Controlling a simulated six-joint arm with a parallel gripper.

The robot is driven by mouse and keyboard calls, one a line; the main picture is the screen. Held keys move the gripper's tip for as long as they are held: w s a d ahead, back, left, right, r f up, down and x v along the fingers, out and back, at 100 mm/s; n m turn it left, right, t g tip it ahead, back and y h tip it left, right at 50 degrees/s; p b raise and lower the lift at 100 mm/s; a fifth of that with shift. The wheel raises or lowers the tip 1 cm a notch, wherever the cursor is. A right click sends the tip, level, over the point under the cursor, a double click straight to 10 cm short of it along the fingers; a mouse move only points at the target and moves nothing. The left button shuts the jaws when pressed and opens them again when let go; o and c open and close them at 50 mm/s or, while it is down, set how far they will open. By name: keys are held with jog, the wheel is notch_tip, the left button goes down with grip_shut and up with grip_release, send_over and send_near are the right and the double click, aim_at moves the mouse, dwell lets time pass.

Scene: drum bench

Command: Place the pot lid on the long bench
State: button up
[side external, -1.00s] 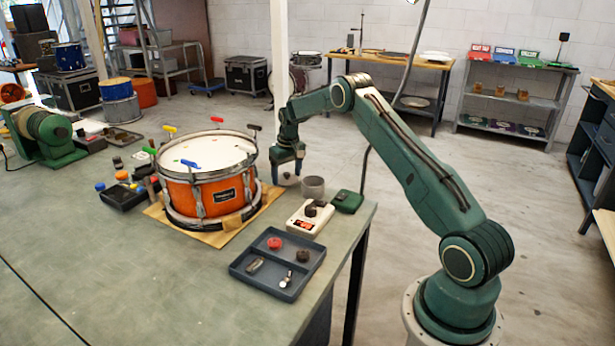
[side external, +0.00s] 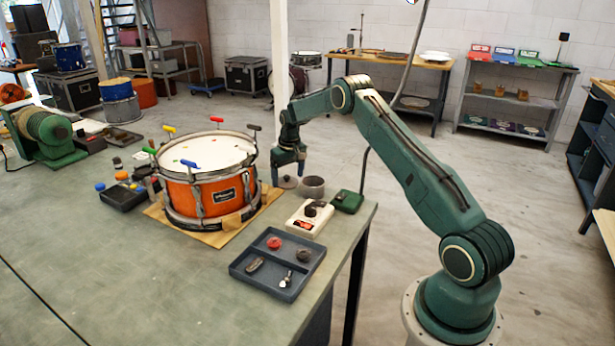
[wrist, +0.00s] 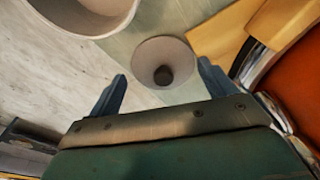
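The pot lid (side external: 287,183) is a small grey disc with a dark knob. It appears to lie flat on the long bench (side external: 130,255), between the drum and the grey pot. It also shows in the wrist view (wrist: 150,52), knob (wrist: 163,75) facing the camera. My gripper (side external: 288,171) is just above the lid. In the wrist view its two blue fingers (wrist: 161,72) are spread wide, with a gap on both sides of the knob; nothing is held.
The grey pot (side external: 313,188) stands close right of the lid. An orange drum (side external: 207,192) on a wooden board is to the left. A white device (side external: 309,219), green box (side external: 347,201) and divided tray (side external: 277,263) are nearer the front. The bench's front left is clear.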

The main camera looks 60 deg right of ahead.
aim_at(289, 185)
jog(key=shift+w+a+f, duration=0.1)
jog(key=shift+a+f, duration=0.25)
jog(key=shift+a, duration=0.15)
jog(key=shift+r, duration=0.35)
notch_tip(289, 185, up, 13)
jog(key=s, duration=0.1)
jog(key=shift+s+f, duration=0.15)
dwell(0.5)
jog(key=s+a+r+n+t, duration=0.1)
jog(key=s+a+r, duration=0.5)
jog(key=a+r, duration=0.35)
jog(key=s+a+r+n+t, duration=0.1)
jog(key=s+a+r, duration=0.6)
jog(key=a, duration=0.4)
jog(key=s+a+f+n+t, duration=0.1)
jog(key=s+a, duration=0.5)
jog(key=s, duration=0.5)
jog(key=s+a+f+n+t, duration=0.1)
jog(key=s+a, duration=0.5)
jog(key=s, duration=0.5)
jog(key=shift+s+f+n+y, duration=0.3)
jog(key=shift+s+f, duration=0.05)
